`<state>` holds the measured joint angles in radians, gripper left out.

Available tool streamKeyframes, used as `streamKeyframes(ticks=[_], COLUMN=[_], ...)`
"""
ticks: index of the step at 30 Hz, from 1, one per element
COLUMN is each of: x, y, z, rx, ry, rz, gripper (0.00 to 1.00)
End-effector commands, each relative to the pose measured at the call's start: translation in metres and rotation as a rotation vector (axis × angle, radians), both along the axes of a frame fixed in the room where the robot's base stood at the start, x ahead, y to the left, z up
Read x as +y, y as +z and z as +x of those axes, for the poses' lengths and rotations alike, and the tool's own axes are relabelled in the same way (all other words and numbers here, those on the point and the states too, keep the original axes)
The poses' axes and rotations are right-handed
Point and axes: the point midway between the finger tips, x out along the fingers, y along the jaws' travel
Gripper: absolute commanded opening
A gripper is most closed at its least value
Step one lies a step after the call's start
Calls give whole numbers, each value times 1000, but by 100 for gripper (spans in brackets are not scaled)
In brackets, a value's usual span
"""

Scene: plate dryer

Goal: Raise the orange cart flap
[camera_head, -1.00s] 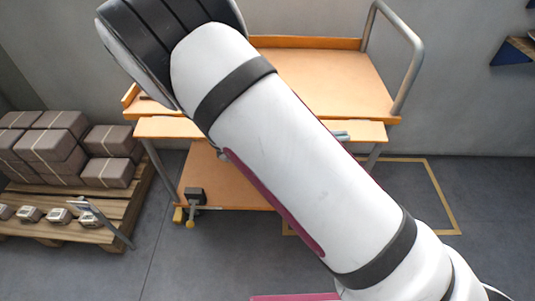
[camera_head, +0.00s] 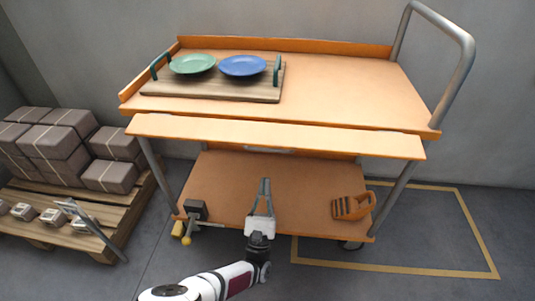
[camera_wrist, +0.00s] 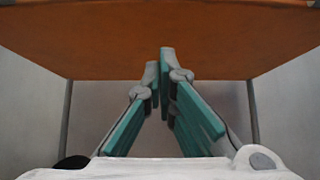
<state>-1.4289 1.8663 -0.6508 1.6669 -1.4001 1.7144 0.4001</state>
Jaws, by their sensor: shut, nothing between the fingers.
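The orange cart flap (camera_head: 275,134) is a long, narrow board along the front of the cart's top deck, slightly lower than the deck. My gripper (camera_head: 265,182) is shut and empty. In the head view its fingers point away from me, below the flap, with the lower shelf behind them. No contact with the flap shows. In the wrist view the fingertips of my gripper (camera_wrist: 165,65) come together in front of an orange panel (camera_wrist: 160,45) with a grey leg on each side; I cannot tell which cart panel this is.
A wooden tray (camera_head: 210,92) on the top deck (camera_head: 340,85) carries a green plate (camera_head: 192,64) and a blue plate (camera_head: 243,66). The lower shelf (camera_head: 300,185) holds an orange-and-black object (camera_head: 352,207). A pallet (camera_head: 85,230) with boxes stands left. A push handle (camera_head: 465,60) rises at right.

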Motion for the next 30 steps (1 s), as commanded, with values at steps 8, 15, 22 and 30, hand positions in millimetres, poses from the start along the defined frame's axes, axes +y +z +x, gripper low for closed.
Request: streamKeyframes(ticks=[8, 15, 22, 30], x=[1, 0, 1, 1], y=[16, 49, 75, 86], z=[16, 48, 56, 33], rx=[-3, -2, 0, -1], ry=[10, 8, 11, 10], rz=[-7, -6, -7, -7], gripper=[0, 0, 0, 0])
